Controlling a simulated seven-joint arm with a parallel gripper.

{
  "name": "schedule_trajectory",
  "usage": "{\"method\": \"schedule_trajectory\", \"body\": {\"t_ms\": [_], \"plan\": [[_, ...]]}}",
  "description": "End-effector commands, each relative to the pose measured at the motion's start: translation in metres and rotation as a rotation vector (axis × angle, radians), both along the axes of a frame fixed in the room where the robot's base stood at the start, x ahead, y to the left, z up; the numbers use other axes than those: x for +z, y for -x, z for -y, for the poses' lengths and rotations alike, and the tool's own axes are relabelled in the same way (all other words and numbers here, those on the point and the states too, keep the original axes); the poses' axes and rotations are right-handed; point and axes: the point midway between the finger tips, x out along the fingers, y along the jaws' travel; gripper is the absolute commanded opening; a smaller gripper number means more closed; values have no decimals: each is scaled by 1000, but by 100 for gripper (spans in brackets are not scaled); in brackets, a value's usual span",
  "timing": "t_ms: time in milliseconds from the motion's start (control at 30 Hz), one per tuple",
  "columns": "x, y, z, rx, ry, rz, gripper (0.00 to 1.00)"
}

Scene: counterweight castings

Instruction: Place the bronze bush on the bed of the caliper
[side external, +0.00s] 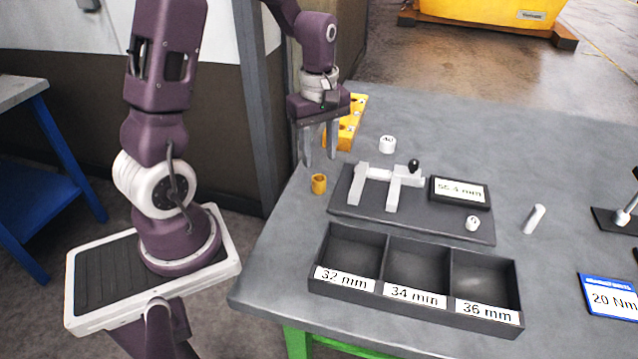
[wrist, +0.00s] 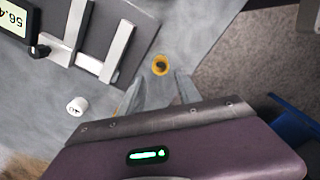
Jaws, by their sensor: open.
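The bronze bush (side external: 319,184) is a small yellow-gold ring standing on the table, left of the caliper's dark base. In the wrist view the bush (wrist: 160,65) shows its dark bore, just beyond my fingertips. The caliper (side external: 391,187) has pale jaws and a black knob on a dark base plate, with a display (side external: 459,191) whose reading looks like 56.4 mm. It also shows at upper left in the wrist view (wrist: 108,65). My gripper (side external: 320,160) points down above the table near the bush, fingers apart and empty. In the wrist view my gripper (wrist: 156,90) has nothing between its fingers.
A dark three-compartment tray (side external: 414,310), labelled 32, 34 and 36 mm, stands in front of the caliper. White cylinders stand behind the caliper (side external: 388,144) and on its base (side external: 472,223). A yellow holed block (side external: 350,122) is behind my gripper. A white pin (side external: 534,219) lies right.

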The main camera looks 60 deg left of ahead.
Motion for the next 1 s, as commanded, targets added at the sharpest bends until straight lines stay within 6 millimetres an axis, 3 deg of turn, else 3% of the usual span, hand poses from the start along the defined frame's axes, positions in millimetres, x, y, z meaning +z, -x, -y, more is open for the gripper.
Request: {"method": "schedule_trajectory", "body": {"t_ms": [400,667,700,900,1000], "plan": [[-67,2,2,20,4,-10,40],[-74,1,2,18,3,-6,40],[-74,1,2,18,3,-6,38],[-74,1,2,18,3,-6,0],[-73,1,2,17,2,-6,0]]}}
